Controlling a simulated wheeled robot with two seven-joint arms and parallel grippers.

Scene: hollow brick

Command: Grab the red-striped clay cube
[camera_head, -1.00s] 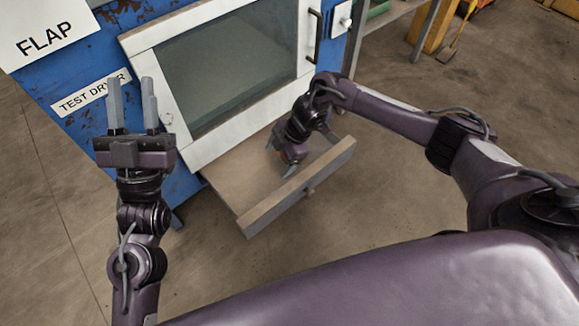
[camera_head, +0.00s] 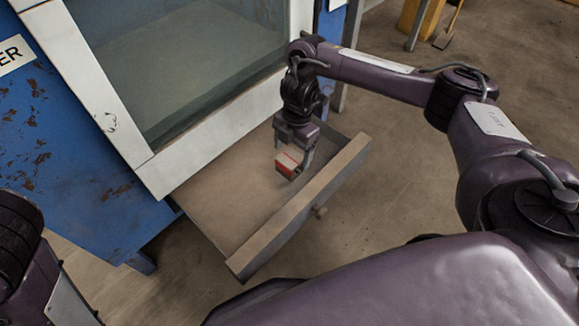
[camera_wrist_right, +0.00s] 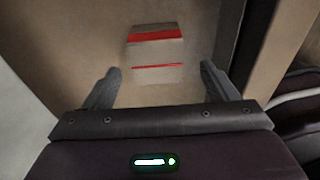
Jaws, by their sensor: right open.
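The red-striped clay cube (camera_head: 287,164) is tan with red bands and sits in the open drawer, near its right end. It also shows in the right wrist view (camera_wrist_right: 155,54), just beyond the fingertips and lined up with the gap between them. My right gripper (camera_head: 293,158) points down over the drawer at the cube. Its two fingers stand apart in the right wrist view (camera_wrist_right: 161,69), with nothing held between them. My left gripper is out of view; only part of my left arm shows at the lower left.
The drawer (camera_head: 225,205) is pulled out below a blue cabinet (camera_head: 75,165) with a white-framed glass window (camera_head: 190,70). The drawer's front board (camera_head: 300,208) and side walls stand close around the right gripper. The rest of the drawer floor looks bare.

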